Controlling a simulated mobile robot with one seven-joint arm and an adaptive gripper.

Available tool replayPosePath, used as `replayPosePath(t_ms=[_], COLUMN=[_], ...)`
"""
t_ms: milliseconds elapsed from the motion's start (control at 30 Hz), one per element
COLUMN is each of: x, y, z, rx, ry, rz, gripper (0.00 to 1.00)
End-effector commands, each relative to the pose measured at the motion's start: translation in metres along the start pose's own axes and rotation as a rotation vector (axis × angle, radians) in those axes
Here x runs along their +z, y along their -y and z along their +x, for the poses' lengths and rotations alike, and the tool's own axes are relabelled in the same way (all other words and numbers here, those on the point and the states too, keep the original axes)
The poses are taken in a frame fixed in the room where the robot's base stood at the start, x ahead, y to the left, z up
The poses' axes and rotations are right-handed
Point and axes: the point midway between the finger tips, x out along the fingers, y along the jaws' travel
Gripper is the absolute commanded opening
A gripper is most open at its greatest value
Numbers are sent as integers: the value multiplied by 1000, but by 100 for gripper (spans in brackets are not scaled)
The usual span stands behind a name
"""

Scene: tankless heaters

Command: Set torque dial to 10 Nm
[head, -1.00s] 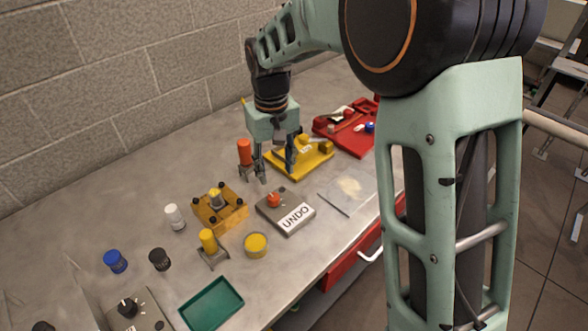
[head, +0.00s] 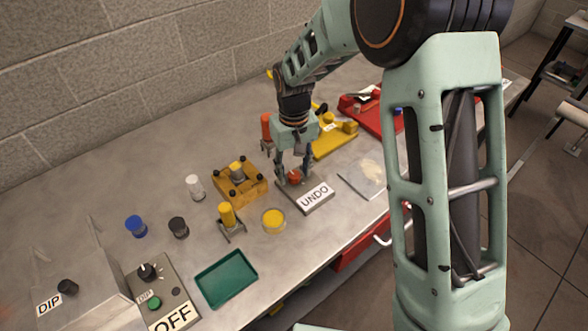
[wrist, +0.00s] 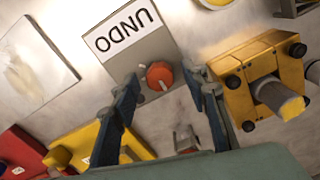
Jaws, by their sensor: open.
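A grey box labelled UNDO (head: 314,197) lies on the bench with an orange-red dial (head: 295,176) on its top. In the wrist view, the dial (wrist: 160,75) is round with a raised grip, and the UNDO label is upside down. No Nm markings are readable. My gripper (head: 294,179) is open over the dial; in the wrist view its fingertips (wrist: 162,79) are on either side of it, with visible gaps. A second grey box labelled OFF (head: 178,292) has a black knob (head: 147,271) and a green button, at the front left.
A yellow fixture (head: 239,185) stands close to the left of my gripper, and an orange-topped tool (head: 266,127) is behind it. A green tray (head: 226,279) and several jars are at the front left.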

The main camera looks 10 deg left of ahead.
Motion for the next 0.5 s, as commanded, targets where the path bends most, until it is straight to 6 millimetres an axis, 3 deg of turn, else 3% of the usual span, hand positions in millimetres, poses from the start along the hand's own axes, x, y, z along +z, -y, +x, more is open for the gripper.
replayPosePath(t_ms=[300,500], x=[0,0], y=[0,0], z=[3,3], rx=[0,0], ry=[-1,0], rz=[0,0], gripper=[41,19])
